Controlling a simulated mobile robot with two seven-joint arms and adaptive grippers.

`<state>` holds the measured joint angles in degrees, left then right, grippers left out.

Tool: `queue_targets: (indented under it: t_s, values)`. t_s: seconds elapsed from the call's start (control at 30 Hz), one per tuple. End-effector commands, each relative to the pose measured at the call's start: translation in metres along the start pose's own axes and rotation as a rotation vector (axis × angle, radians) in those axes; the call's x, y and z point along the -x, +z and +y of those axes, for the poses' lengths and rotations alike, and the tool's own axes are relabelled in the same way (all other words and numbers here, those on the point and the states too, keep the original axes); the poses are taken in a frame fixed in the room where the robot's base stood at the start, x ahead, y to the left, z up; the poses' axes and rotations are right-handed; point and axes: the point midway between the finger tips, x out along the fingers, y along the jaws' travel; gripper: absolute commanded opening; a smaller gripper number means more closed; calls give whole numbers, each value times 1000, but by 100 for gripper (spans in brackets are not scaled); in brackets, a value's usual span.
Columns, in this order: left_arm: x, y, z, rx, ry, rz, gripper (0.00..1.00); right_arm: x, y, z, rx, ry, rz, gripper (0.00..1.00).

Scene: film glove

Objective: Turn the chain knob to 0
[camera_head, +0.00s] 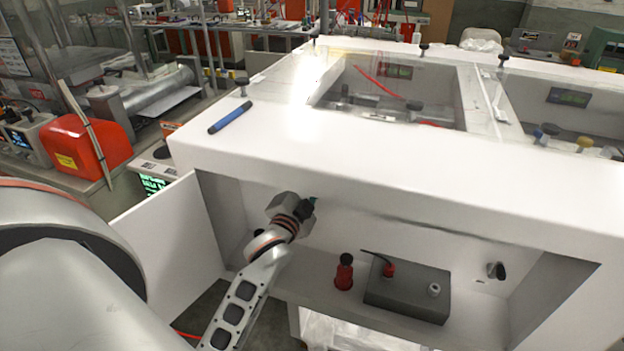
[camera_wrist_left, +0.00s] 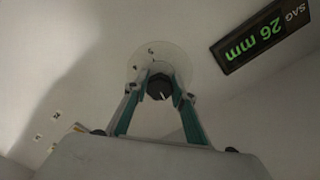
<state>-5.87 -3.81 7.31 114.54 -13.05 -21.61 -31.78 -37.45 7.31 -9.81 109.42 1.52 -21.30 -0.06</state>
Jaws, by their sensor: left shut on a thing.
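In the left wrist view, a black knob (camera_wrist_left: 159,86) with a pale pointer line sits on a round whitish dial (camera_wrist_left: 176,56) on the white panel. Small marks on the dial are too small to read. My left gripper (camera_wrist_left: 160,89) has its teal-edged fingers on both sides of this knob, shut on it. In the head view my left gripper (camera_head: 306,206) reaches into the white box's (camera_head: 345,160) open front recess and hides the knob there. Another black knob (camera_head: 495,270) sits at the recess's right. My right gripper is not in view.
In the recess stand a red bottle-like object (camera_head: 344,272) and a dark grey box (camera_head: 407,291). A blue pen (camera_head: 230,117) lies on top.

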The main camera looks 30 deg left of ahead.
Motion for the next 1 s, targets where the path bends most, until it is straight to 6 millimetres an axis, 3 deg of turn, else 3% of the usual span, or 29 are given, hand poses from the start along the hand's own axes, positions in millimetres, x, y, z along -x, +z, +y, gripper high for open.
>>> queue_targets:
  t_s: [0.4,1.0]
  values:
    - [0,-1,0,212,0,2,3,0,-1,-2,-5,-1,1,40]
    - [0,-1,0,250,-1,2,3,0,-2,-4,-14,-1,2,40]
